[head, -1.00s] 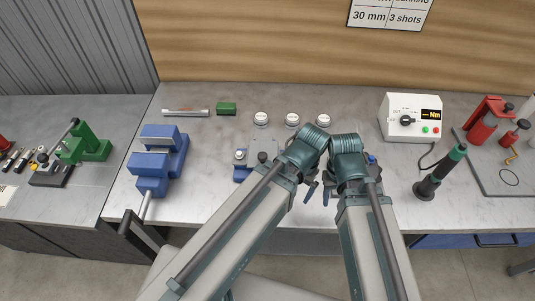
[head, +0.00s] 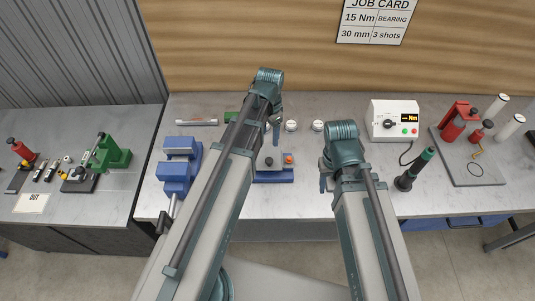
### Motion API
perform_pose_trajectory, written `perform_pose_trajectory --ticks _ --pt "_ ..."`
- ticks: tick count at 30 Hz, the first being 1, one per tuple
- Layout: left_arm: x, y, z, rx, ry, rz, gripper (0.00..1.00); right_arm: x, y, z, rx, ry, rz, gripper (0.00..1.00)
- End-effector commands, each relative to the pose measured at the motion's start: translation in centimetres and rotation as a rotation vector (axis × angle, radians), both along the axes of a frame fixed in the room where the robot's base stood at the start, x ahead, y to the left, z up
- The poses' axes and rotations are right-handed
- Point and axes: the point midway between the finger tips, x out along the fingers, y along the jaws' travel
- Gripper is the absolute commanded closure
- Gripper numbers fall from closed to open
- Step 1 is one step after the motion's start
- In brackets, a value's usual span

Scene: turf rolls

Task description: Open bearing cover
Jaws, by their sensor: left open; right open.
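A blue-based fixture (head: 280,179) sits near the front middle of the bench, with a dark knob and an orange-red part (head: 289,159) on top. Its left end is hidden behind my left arm. I cannot tell which part is the bearing cover. My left gripper (head: 275,133) points down behind the fixture, close to the white round caps (head: 291,125), apart from the fixture. My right gripper (head: 324,182) hangs low to the right of the fixture, its fingers partly hidden by my wrist. Both look empty.
A blue vise (head: 180,166) stands left. A torque controller (head: 395,121) and a dark tool with a green top (head: 414,170) stand right. A red press on a grey plate (head: 468,165) is at far right. The bench between fixture and vise is partly covered by my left arm.

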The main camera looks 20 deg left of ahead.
Motion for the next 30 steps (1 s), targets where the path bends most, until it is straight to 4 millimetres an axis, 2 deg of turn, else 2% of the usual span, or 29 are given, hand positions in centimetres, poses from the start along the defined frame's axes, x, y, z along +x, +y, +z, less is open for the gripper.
perform_pose_trajectory --ticks 11,17,30 --pt "0.0 0.0 -1.5 0.0 0.0 0.0 0.32 0.0 0.0 -1.5 0.0 -0.001 -0.001 0.5" --pt "0.0 0.0 -3.8 0.0 0.0 0.0 0.32 0.0 0.0 -3.8 0.001 -0.002 -0.003 0.5" --pt "0.0 0.0 -10.2 0.0 0.0 0.001 0.32 0.1 0.0 -10.2 0.0 -0.003 0.001 0.5"
